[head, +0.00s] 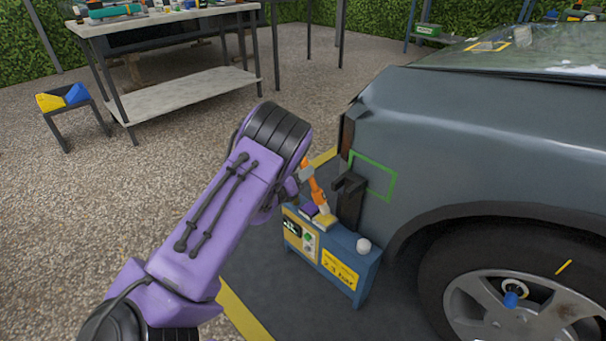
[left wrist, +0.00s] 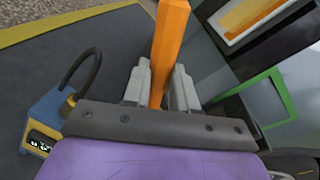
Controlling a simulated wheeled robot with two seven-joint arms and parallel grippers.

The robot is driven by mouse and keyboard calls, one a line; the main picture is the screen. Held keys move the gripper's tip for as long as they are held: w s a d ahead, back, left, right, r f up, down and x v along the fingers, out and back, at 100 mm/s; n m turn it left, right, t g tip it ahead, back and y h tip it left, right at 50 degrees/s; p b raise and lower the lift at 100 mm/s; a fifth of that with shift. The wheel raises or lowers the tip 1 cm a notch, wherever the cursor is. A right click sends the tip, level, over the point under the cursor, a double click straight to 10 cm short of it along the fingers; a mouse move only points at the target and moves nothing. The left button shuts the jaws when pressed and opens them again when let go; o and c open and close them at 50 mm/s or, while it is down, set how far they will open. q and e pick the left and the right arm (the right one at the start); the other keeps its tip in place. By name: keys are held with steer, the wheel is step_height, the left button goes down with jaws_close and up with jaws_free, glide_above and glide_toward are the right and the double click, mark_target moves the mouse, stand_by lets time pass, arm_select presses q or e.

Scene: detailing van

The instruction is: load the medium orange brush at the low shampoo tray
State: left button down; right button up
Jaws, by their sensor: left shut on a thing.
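My left gripper (head: 306,173) is shut on the orange brush (head: 315,189), whose handle stands between the two grey fingers in the left wrist view (left wrist: 167,50). In the head view the brush hangs tilted with its pale bristle end low, over or just behind the top of a blue low unit (head: 333,243). I cannot tell whether the bristles touch anything. A low stand (head: 62,114) with a yellow and a blue part on it is at the far left; I cannot tell whether it is the shampoo tray. My right gripper is not in view.
A grey car (head: 480,140) with a green frame marked on its side stands close to the right of the brush. A purple and a yellow block (head: 324,222) and a white knob (head: 363,245) are on the blue unit. A workbench (head: 165,15) is behind; gravel between is clear.

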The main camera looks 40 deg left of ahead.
arm_select(q)
steer(key=shift+f+b, duration=0.9)
stand_by(1.8)
step_height(320, 180, up, 7)
steer(key=p, duration=0.5)
stand_by(0.8)
